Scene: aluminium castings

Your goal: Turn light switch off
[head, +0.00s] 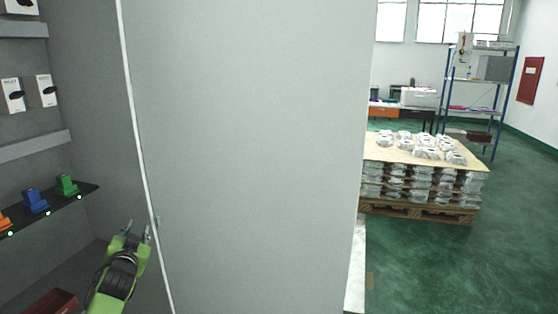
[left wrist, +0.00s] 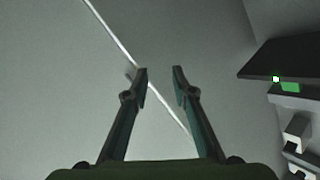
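My left gripper (head: 138,228) is in front of the grey wall at the lower left of the head view, close to the white vertical strip (head: 139,150). In the left wrist view its two fingers (left wrist: 161,72) are apart with nothing between them but wall and strip behind. A small grey piece (head: 158,220) sits by the strip, just right of the fingertips. I cannot tell whether it is the light switch. My right gripper is not in view.
At left, a dark shelf (head: 85,190) holds blue (head: 35,203) and green (head: 66,186) parts. A dark red bin (head: 52,303) is below. A large grey panel (head: 250,150) fills the middle. At right, a pallet (head: 420,211) carries castings, with open green floor around it.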

